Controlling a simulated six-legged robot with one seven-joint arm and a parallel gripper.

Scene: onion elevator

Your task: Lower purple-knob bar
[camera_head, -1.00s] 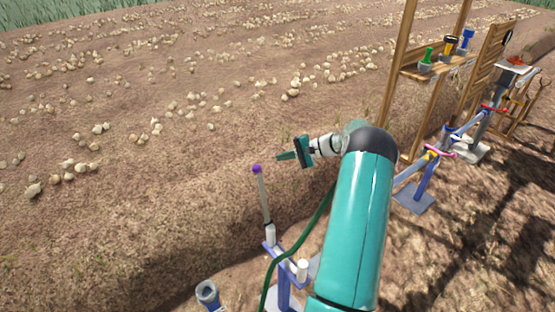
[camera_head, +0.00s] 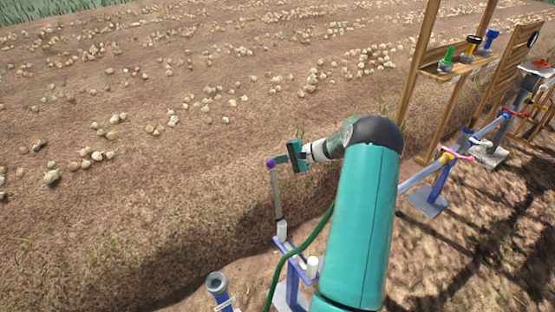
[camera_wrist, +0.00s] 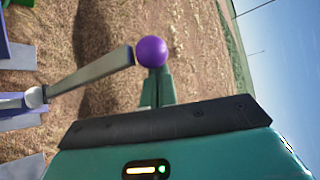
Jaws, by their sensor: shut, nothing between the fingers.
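The purple knob (camera_head: 270,164) tops a grey bar (camera_head: 277,195) that stands nearly upright from a blue and white stand (camera_head: 292,270) in the head view. In the wrist view the purple knob (camera_wrist: 151,51) sits at the end of the grey bar (camera_wrist: 95,73). My gripper (camera_head: 281,159) is shut with nothing between its fingers. Its fingertips are at the knob's right side in the head view. In the wrist view the green fingers (camera_wrist: 158,88) lie right behind the knob, partly hidden by it; I cannot tell if they touch.
A green hose (camera_head: 305,245) runs beside the stand. A blue pipe end (camera_head: 217,284) stands at lower left. A wooden shelf (camera_head: 452,72) with coloured fittings and a pipe with a pink valve handle (camera_head: 457,155) are to the right. The onion field beyond is open.

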